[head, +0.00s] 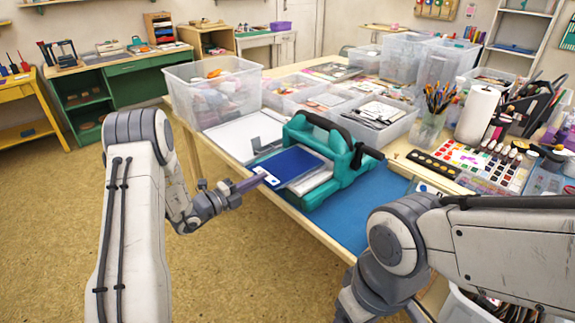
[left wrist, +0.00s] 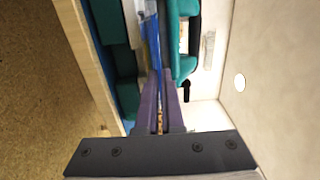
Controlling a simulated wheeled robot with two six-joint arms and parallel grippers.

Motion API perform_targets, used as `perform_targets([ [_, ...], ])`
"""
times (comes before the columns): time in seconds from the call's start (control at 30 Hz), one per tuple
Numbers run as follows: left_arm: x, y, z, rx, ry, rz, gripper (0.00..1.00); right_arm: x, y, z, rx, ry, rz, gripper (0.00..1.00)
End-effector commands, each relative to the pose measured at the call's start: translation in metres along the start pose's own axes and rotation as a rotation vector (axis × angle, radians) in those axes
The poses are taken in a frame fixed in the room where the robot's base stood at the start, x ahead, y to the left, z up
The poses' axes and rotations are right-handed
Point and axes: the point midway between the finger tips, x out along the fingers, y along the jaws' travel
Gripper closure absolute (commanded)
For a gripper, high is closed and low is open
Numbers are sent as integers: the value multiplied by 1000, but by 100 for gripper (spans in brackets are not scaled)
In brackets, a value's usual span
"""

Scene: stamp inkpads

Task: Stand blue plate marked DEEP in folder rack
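The blue plate (head: 296,163) is a flat dark-blue panel with a white label strip at its near left corner; the label's lettering is too small to read. My left gripper (head: 249,184) has its purple fingers shut on the plate's near left edge. In the left wrist view the fingers (left wrist: 160,100) pinch the plate (left wrist: 153,42), seen edge-on. In the head view the plate lies tilted in front of a teal machine (head: 345,168); whether they touch is unclear. I cannot clearly make out a folder rack; a grey upright metal piece (head: 261,146) stands behind the plate. My right gripper is out of view.
A blue mat (head: 345,222) covers the table's near part. Clear bins (head: 212,90) stand at the back left, and more bins are behind the machine. A brush jar (head: 428,128) and paint set (head: 465,160) are at the right. My right arm crosses the near right.

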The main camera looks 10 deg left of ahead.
Motion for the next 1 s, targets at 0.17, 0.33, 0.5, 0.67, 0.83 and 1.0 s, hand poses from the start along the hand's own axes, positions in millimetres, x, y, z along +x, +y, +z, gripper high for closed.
perform_targets([
  [0.17,-6,-13,0,0,-1,-1,100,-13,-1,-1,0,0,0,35],
  [0.33,-6,-12,0,1,0,-2,100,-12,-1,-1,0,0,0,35],
  [0.5,-7,-13,0,0,0,-1,100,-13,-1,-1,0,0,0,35],
  [0.67,-12,-24,0,0,0,-2,100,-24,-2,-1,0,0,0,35],
  [0.83,-22,-39,1,-1,-2,-1,100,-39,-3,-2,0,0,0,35],
  [1.0,-31,-53,1,0,-2,-1,100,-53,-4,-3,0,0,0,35],
])
